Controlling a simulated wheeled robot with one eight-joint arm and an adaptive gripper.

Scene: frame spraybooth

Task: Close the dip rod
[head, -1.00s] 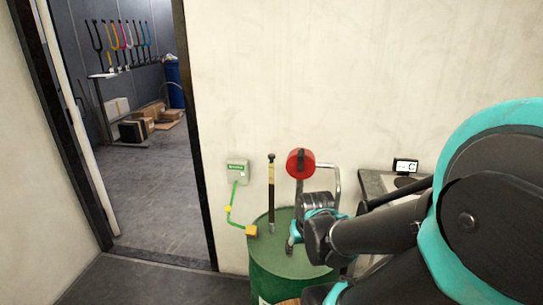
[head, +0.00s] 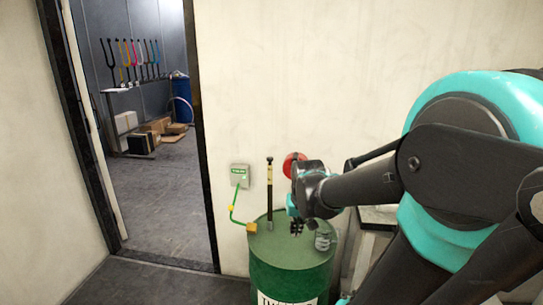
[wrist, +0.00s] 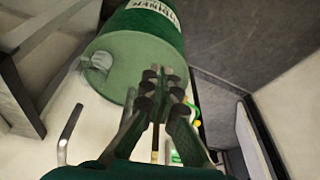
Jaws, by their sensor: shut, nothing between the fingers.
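The dip rod (head: 270,192) is a thin upright rod, dark at the top with a pale yellow band below. It stands up out of the lid of the green drum (head: 290,277) in the head view. My gripper (head: 296,231) is shut and empty, pointing down just right of the rod, apart from it and over the lid. In the wrist view the shut fingers (wrist: 160,75) overlap the green drum (wrist: 145,50). A thin yellowish strip, probably the dip rod (wrist: 154,150), shows between the finger bases there.
A red round pump part (head: 290,162) is partly hidden behind my arm. A green-white wall box (head: 240,176) has a green cable to a yellow block (head: 252,228) at the lid's left edge. A doorway opens at left; the floor before it is clear.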

